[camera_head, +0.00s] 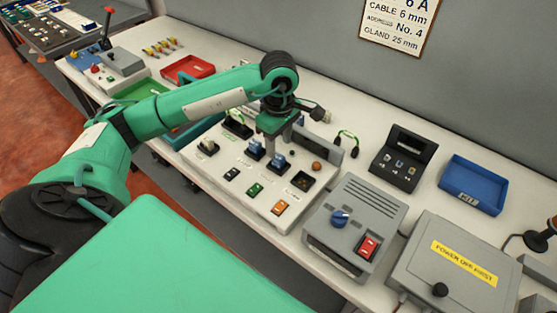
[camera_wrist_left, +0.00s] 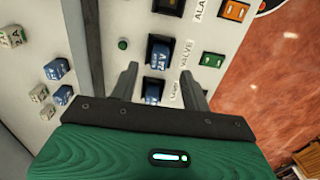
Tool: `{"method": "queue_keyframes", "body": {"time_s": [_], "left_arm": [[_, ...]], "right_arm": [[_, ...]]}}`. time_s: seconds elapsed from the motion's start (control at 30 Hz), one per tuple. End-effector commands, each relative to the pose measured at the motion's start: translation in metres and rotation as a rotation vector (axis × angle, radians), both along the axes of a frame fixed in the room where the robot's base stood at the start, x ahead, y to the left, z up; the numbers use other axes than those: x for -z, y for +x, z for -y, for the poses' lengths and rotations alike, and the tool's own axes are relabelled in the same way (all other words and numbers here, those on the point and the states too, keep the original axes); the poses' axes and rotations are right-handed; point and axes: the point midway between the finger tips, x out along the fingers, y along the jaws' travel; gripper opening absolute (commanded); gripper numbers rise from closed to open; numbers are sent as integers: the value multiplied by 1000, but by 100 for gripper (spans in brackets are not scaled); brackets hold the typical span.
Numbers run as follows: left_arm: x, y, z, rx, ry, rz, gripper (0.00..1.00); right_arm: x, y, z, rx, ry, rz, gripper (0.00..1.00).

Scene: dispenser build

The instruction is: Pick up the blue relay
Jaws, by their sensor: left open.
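Two blue relays sit in black sockets on a light panel (camera_head: 235,178): one blue relay (camera_head: 254,149) and another blue relay (camera_head: 279,160). My left gripper (camera_head: 272,137) points down over them. In the left wrist view its fingers (camera_wrist_left: 158,76) are open and apart. One blue relay (camera_wrist_left: 153,90) shows between the fingers, partly hidden by the gripper body. The other blue relay (camera_wrist_left: 161,56), marked 24V, lies just past the fingertips. Contact with either cannot be told. More blue relays (camera_wrist_left: 62,95) and pale ones (camera_wrist_left: 38,92) stand at left in the wrist view. My right gripper is not in view.
The panel also carries a pale relay (camera_head: 208,147) and coloured switches, one orange (camera_head: 279,207). A grey box with a blue knob (camera_head: 339,218) stands close at right. A blue tray (camera_head: 473,186) and a grey power box (camera_head: 455,270) lie farther right. A red tray (camera_head: 188,69) is behind the arm.

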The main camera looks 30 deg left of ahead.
Motion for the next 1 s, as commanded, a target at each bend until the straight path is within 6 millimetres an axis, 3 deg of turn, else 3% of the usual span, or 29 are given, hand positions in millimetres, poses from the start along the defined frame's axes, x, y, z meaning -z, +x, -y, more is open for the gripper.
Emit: {"method": "queue_keyframes", "body": {"time_s": [0.4,0.67,0.9,1.0], "left_arm": [[45,0,-2,1,-1,-4,47],[49,1,-2,1,0,-1,47],[49,1,-2,1,0,-1,4],[49,1,-2,1,0,-1,0]], "right_arm": [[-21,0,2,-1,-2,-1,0],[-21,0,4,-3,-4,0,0],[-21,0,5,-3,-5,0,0],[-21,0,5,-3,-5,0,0]]}}
